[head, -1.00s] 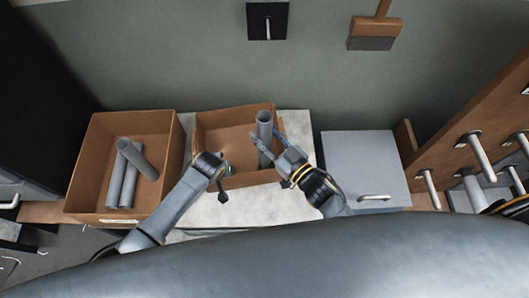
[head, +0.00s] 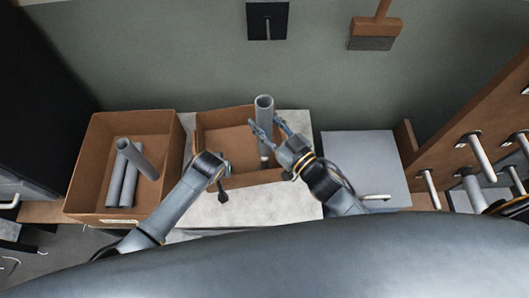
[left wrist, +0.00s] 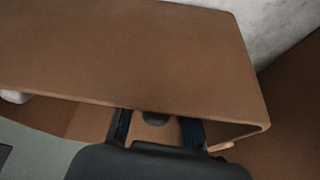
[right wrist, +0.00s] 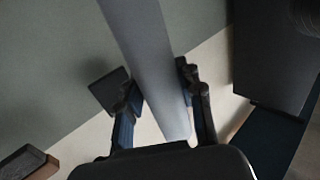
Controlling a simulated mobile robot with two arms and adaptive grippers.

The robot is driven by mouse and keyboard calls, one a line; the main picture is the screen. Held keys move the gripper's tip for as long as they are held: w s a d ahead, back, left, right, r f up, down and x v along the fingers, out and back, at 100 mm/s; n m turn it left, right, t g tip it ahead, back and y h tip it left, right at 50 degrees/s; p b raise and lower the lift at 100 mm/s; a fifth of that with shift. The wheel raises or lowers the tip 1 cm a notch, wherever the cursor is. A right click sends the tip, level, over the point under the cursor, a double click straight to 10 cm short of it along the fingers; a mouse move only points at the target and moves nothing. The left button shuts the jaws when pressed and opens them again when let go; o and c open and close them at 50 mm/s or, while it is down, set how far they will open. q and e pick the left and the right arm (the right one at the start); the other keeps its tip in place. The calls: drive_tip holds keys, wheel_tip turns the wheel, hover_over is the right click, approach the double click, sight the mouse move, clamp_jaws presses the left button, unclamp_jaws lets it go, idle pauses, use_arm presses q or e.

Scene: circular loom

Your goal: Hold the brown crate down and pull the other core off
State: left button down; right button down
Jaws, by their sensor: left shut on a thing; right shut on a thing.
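The brown crate (head: 222,118) stands open on the pale worktop in the head view. My left gripper (head: 226,168) is at its front wall, shut on the wall's edge; the crate wall (left wrist: 130,55) fills much of the left wrist view. A grey core (head: 264,125) stands near upright at the crate's right side. My right gripper (head: 263,132) is shut on this core, with a finger on either side. The core (right wrist: 150,60) also runs between the fingers in the right wrist view. I cannot tell whether its lower end touches anything.
A second brown box (head: 88,165) at the left holds several grey cores (head: 128,180). A grey cabinet (head: 360,160) stands to the right, beside a brown rack with grey pegs (head: 478,152). The pale worktop (head: 265,205) is clear in front of the crate.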

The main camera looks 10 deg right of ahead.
sight(270, 113)
drive_tip(key=shift+r, duration=3.4)
use_arm(q)
drive_tip(key=c, duration=1)
unclamp_jaws()
drive_tip(key=v, duration=1.2)
drive_tip(key=shift+s, duration=0.1)
